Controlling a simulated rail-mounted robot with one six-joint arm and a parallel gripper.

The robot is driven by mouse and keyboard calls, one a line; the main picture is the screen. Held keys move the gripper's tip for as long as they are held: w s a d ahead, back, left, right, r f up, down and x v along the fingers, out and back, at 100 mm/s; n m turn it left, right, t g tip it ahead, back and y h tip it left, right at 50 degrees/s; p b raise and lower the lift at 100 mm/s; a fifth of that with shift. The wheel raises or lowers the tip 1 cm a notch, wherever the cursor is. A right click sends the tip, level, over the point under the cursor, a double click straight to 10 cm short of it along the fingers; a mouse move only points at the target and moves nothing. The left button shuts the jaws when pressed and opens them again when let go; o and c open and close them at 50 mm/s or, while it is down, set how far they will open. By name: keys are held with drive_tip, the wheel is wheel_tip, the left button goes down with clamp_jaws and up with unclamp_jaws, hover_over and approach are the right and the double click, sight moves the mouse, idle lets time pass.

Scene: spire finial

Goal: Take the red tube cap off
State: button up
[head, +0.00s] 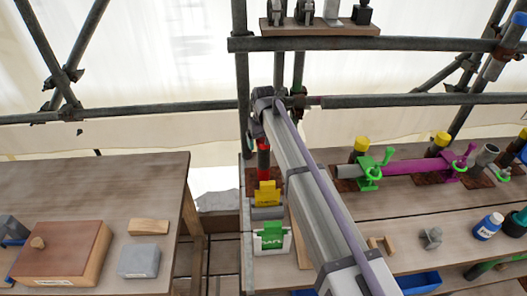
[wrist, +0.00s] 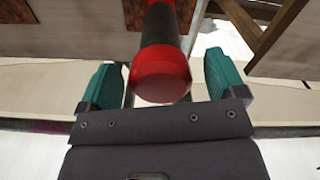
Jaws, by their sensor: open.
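The red cap (wrist: 162,80) is large in the wrist view, on the end of a black tube (wrist: 161,28). A red band also shows farther up at the top edge. My gripper (wrist: 161,68) is open, with one teal finger on each side of the cap. Gaps show on both sides, and I cannot tell how deep the cap sits between the fingers. In the head view, a red and black upright tube (head: 263,160) stands below the end of my arm. My gripper's fingers cannot be made out there.
A yellow block (head: 267,193) and a green-and-white box (head: 271,238) stand just in front of the tube. A scaffold post (head: 243,90) rises close behind it. A magenta pipe (head: 405,167) with green clamps lies on the right bench. A brown box (head: 60,250) is on the left table.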

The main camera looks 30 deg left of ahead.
drive_tip(key=shift+r, duration=0.15)
drive_tip(key=c, duration=1)
